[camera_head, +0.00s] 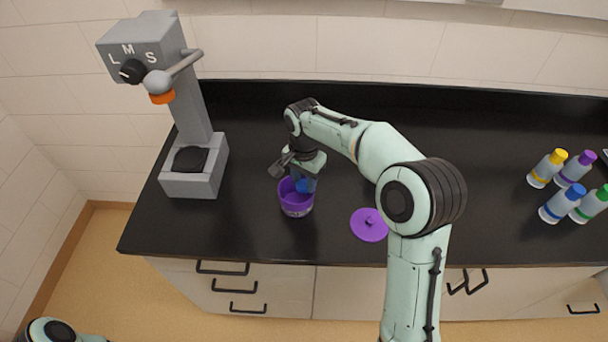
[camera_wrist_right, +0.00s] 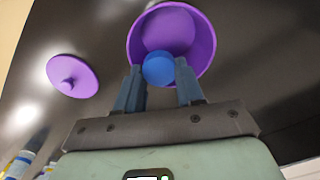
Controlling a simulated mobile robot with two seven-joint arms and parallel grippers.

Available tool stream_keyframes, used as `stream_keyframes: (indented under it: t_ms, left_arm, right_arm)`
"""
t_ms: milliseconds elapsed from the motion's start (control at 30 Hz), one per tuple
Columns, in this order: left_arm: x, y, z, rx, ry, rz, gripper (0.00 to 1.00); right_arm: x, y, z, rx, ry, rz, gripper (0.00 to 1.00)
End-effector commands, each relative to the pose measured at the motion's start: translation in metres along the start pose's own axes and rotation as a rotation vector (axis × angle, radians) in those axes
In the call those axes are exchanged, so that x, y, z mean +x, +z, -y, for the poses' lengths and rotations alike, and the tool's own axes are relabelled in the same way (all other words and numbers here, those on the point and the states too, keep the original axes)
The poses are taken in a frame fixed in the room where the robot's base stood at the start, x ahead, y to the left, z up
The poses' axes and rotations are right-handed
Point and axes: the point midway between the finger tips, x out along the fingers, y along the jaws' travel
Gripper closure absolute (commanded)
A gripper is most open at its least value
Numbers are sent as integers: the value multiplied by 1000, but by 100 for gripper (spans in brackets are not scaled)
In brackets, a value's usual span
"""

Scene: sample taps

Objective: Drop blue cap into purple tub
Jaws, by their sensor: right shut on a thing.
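The purple tub (camera_head: 296,208) stands open on the black counter, left of the middle. In the right wrist view its purple rim (camera_wrist_right: 211,50) surrounds an empty-looking inside. My right gripper (camera_head: 304,184) is at the tub's mouth, pointing down. It is shut on the blue cap (camera_wrist_right: 158,69), which sits between the fingertips (camera_wrist_right: 160,75) in front of the tub opening. In the head view the cap (camera_head: 302,186) is a small blue patch, partly hidden by the fingers. I cannot tell exactly how far it is above the tub's floor. My left gripper is not in view.
A purple lid (camera_head: 369,225) with a knob lies on the counter right of the tub. A grey dispenser (camera_head: 192,160) with a dial and lever stands at the left. Several capped bottles (camera_head: 547,168) stand at the far right. The counter between lid and bottles is clear.

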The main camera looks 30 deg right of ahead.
Motion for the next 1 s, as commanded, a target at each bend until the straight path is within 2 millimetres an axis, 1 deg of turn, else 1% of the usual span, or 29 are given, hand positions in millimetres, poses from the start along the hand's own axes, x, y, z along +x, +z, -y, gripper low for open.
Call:
stream_keyframes:
  t_ms: [233,267,300,333,600,733,867,1000]
  left_arm:
    - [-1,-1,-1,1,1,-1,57]
    - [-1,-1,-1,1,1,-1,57]
    - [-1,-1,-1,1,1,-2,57]
    - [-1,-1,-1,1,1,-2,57]
    - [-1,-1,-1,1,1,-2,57]
    - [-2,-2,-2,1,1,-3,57]
    - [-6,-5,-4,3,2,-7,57]
    - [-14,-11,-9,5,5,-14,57]
  right_arm:
    - [-1,0,1,-1,-2,-1,91]
    - [-1,0,1,-1,-2,-1,53]
    - [-1,0,1,-1,-2,-1,40]
    - [-1,0,1,-1,-2,-1,33]
    - [-1,0,1,-1,-2,-1,33]
    - [-9,0,1,-1,-3,-2,33]
    - [-32,0,2,-1,-8,-3,33]
    - [-65,-1,3,-1,-10,-4,33]
